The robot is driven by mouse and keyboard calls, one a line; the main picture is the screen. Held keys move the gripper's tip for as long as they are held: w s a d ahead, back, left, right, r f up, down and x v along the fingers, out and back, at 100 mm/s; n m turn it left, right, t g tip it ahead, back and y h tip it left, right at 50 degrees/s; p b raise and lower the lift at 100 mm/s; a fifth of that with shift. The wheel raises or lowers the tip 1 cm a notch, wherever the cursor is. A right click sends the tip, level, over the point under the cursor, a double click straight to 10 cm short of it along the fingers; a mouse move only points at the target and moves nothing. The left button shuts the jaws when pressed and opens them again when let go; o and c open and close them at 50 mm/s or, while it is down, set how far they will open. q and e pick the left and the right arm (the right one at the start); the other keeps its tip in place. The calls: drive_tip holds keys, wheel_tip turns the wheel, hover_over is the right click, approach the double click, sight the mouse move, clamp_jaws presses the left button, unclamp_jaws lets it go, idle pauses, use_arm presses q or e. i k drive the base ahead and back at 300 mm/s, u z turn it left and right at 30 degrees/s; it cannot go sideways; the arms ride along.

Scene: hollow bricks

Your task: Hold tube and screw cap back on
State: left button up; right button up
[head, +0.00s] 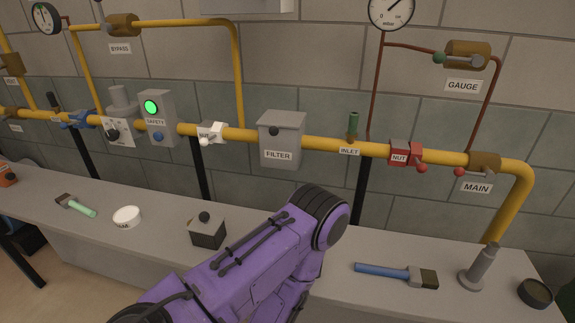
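A grey upright cylinder (483,266) with a wider foot stands on the bench at the right. A dark round cap-like piece (535,293) lies to its right, apart from it. I cannot tell for certain whether these are the tube and its cap. My purple arm crosses the lower middle of the head view and hides part of the bench. Neither of my grippers shows.

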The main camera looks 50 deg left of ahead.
sight(471, 279)
drive_tip(key=u, duration=0.35)
drive_tip(key=k, duration=0.8)
drive_tip(key=u, duration=0.6)
drive_tip(key=k, duration=0.55)
drive_tip(key=u, duration=0.95)
drive_tip(key=i, duration=1.45)
drive_tip(key=z, duration=0.75)
